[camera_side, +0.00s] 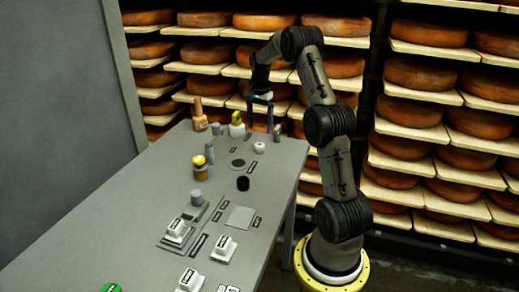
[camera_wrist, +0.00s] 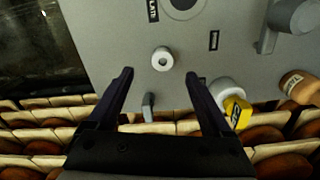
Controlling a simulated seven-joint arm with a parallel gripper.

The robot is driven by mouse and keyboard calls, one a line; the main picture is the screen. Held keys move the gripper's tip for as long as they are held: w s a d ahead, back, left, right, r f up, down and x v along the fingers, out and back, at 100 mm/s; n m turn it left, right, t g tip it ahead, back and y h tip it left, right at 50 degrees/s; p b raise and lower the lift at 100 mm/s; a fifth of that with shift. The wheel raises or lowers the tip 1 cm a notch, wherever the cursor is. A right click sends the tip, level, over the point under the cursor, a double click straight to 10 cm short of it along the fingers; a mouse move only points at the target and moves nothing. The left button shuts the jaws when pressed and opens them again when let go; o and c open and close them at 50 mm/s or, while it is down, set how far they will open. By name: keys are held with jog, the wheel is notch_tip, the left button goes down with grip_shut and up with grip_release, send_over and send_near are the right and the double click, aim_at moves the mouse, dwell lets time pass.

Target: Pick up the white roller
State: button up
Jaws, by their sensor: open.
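The white roller (camera_side: 259,147) is a small, short white cylinder standing on the grey table near its far right edge. In the wrist view the white roller (camera_wrist: 162,58) shows from above as a white ring with a darker centre, nothing covering it. My gripper (camera_side: 260,127) hangs above the far end of the table, fingers pointing down. In the wrist view my gripper (camera_wrist: 160,73) is open and empty, and the roller appears just beyond the gap between the fingertips. I cannot tell the exact height between them.
A white-and-yellow container (camera_wrist: 228,97) is beside the right finger in the wrist view. A small grey piece (camera_wrist: 148,107) appears between the fingers. Cheese shelves (camera_side: 425,72) line the back.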

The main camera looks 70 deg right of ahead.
aim_at(260, 144)
notch_tip(260, 144, down, 4)
jog(key=shift+r, duration=0.2)
jog(key=shift+w+d+f, duration=0.1)
jog(key=shift+d+f, duration=0.1)
jog(key=shift+f, duration=1.1)
jog(key=shift+w+d+f, duration=0.1)
jog(key=shift+d+f, duration=0.1)
jog(key=shift+f, duration=1.05)
grip_shut()
